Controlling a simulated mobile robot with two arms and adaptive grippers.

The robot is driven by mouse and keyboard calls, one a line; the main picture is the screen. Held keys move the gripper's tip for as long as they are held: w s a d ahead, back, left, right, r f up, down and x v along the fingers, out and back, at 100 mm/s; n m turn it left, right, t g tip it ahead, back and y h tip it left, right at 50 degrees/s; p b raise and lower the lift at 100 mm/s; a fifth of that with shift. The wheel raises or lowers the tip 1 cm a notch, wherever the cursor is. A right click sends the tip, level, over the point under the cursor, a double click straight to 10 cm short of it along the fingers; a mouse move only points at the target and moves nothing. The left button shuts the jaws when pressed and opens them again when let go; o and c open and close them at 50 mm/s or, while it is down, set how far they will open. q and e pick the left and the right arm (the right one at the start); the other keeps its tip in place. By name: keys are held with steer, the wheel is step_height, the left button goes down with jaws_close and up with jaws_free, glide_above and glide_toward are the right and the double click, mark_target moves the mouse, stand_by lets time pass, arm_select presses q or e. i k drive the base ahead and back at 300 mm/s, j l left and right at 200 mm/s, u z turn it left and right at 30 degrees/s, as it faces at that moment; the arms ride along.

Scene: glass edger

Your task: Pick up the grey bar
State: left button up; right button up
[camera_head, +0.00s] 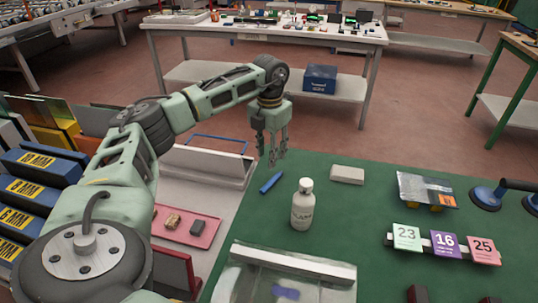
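A pale grey bar (347,174) lies flat on the green work mat (345,225), right of the middle of the view. My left gripper (273,160) hangs fingers-down near the mat's far left edge, to the left of the bar and apart from it. Its fingers are spread and I see nothing between them. A smaller dark grey block (198,228) lies in a pink tray (182,238) left of the mat. My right gripper is not in view.
A white bottle (303,206) stands nearer than the bar, and a blue tool (271,183) lies left of it. Number cards (444,243), a clear packet (426,188) and suction cups (487,197) are at right. A clear-sided bin (300,262) is in front.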

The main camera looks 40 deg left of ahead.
mark_target(328, 273)
steer(key=k+l, duration=0.5)
steer(key=l, duration=0.15)
steer(key=k+l, duration=0.5)
steer(key=l, duration=0.15)
steer(key=k+l, duration=0.5)
steer(key=l, duration=0.15)
